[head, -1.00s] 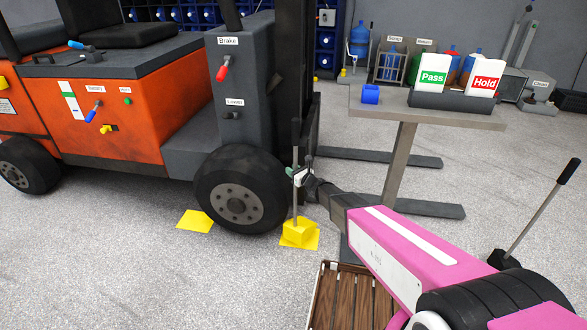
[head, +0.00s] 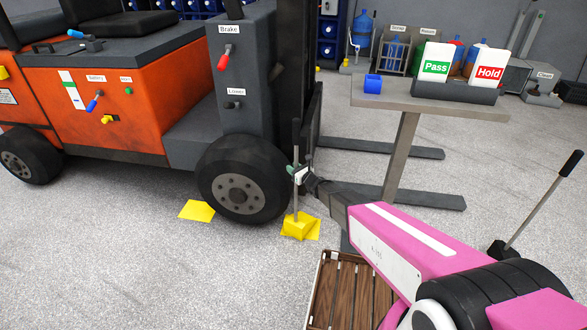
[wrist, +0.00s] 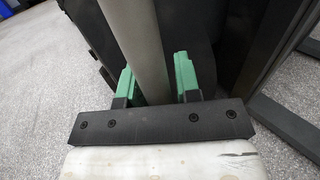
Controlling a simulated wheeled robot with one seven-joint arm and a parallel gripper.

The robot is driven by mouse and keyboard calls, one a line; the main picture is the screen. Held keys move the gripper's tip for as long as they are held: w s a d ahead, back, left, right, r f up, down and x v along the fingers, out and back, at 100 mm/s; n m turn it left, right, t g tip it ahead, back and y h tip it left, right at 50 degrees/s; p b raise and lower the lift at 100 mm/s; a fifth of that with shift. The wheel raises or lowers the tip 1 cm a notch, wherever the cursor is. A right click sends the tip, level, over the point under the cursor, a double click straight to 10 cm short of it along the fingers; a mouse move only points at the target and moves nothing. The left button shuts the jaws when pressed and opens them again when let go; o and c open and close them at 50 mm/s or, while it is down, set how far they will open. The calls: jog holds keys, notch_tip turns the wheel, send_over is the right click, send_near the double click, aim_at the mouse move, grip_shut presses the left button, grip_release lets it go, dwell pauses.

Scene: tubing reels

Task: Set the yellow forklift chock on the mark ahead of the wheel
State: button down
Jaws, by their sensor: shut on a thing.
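The yellow chock (head: 296,228) stands on the floor right of the forklift's front wheel (head: 244,184), close to the tyre. Its tall grey handle (head: 296,205) rises with a dark grip on top. The chock covers part of a yellow floor mark (head: 314,232); the mark's right part shows bare. My gripper (head: 298,175) is shut on the handle, above the chock. In the wrist view its green fingers (wrist: 157,78) sit on both sides of the grey handle (wrist: 138,35). The chock's underside is hidden, so I cannot tell whether it touches the floor.
A second yellow mark (head: 197,211) lies bare left of the wheel. A table (head: 430,99) with Pass and Hold blocks and a blue item stands to the right. A slatted wooden crate (head: 345,290) is near my arm. Another dark chock with a handle (head: 540,210) stands at right.

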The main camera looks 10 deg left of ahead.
jog(key=c, duration=0.8)
grip_release()
jog(key=shift+f, duration=0.1)
jog(key=s+d+r+n+g+h, duration=0.1)
jog(key=s+d+r+n+g, duration=0.25)
jog(key=s+d+n, duration=0.5)
jog(key=s+d+r+n+g+h, duration=0.2)
jog(key=s+d+n+g, duration=0.3)
jog(key=d, duration=0.6)
jog(key=s+d+r+n+h, duration=0.1)
jog(key=s+d+n+h, duration=0.2)
jog(key=d, duration=0.5)
jog(key=s+d+r+n+g+h, duration=0.1)
jog(key=s+d+n+h, duration=0.3)
jog(key=d, duration=0.5)
jog(key=s+d+r+n+h, duration=0.2)
jog(key=s+d+n+h, duration=0.1)
jog(key=d, duration=0.6)
jog(key=shift+s+d+r+n+g+h, duration=0.1)
jog(key=shift+d+r+n+g+h, duration=0.05)
jog(key=shift+n+h, duration=0.3)
jog(key=shift+s+d+r+n+g+h, duration=0.1)
jog(key=shift+n+h, duration=0.1)
jog(key=shift+h, duration=0.35)
